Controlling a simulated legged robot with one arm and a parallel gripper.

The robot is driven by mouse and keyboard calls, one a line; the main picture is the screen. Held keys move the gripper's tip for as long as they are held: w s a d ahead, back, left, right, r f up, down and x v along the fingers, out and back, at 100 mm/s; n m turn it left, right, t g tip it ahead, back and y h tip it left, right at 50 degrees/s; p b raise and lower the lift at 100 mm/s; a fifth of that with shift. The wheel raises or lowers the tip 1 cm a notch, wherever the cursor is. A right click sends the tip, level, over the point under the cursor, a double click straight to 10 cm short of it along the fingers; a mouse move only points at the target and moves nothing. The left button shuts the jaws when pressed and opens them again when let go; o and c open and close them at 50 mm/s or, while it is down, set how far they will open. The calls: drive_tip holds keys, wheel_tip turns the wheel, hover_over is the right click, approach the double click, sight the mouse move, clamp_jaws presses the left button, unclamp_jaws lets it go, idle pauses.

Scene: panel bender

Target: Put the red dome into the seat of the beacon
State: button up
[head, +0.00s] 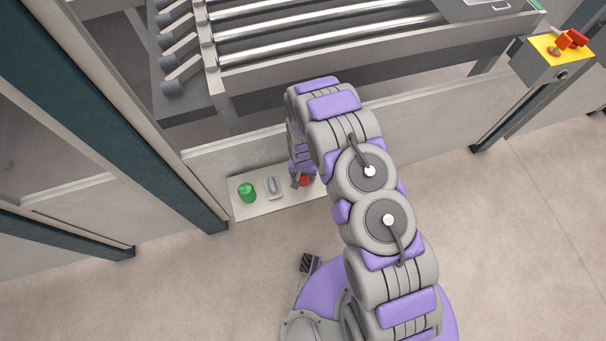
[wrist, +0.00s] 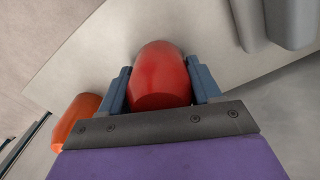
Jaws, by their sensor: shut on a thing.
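My gripper (head: 301,182) is low over a pale shelf (head: 275,207) at the foot of the machine. In the wrist view its two blue-grey fingers (wrist: 161,88) are shut on the sides of the red dome (wrist: 161,73), whose rounded end points away from the palm. The red dome (head: 305,181) shows only as a small patch in the head view, partly covered by my gripper. I cannot tell whether it touches the shelf. I cannot pick out the beacon or its seat with certainty.
A green dome (head: 247,193) and a grey piece (head: 273,187) stand on the shelf left of my gripper. An orange rounded thing (wrist: 77,120) is close beside the left finger. The roller table (head: 320,40) rises behind; a dark post (head: 150,150) stands left. The floor in front is clear.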

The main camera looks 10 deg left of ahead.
drive_tip(key=o, duration=1.1)
drive_tip(key=shift+c, duration=0.2)
wheel_tip(320, 180, up, 12)
drive_tip(key=shift+r+p, duration=0.1)
drive_tip(key=shift+p, duration=0.95)
drive_tip(key=s+d+r, duration=0.1)
drive_tip(key=d+r, duration=0.4)
drive_tip(key=r, duration=0.4)
drive_tip(key=s+d+r+m, duration=0.1)
drive_tip(key=s+d+r, duration=0.1)
drive_tip(key=d+r, duration=0.45)
drive_tip(key=s+d+r, duration=0.1)
drive_tip(key=d+r, duration=0.2)
drive_tip(key=r, duration=0.8)
drive_tip(key=s+d+r+g, duration=0.1)
drive_tip(key=s+d+r, duration=0.6)
drive_tip(key=s+r, duration=0.2)
drive_tip(key=shift+s+d+r, duration=0.2)
drive_tip(key=shift+s+d, duration=0.1)
drive_tip(key=shift+s, duration=0.75)
drive_tip(key=shift+m+g, duration=0.4)
drive_tip(key=s+d+r, duration=0.1)
drive_tip(key=s, duration=0.3)
drive_tip(key=s+d+r, duration=0.1)
drive_tip(key=s, duration=0.3)
drive_tip(key=s+d+r, duration=0.1)
drive_tip(key=s+r, duration=0.1)
drive_tip(key=s, duration=0.2)
drive_tip(key=shift+s+d, duration=0.15)
drive_tip(key=shift+d, duration=0.2)
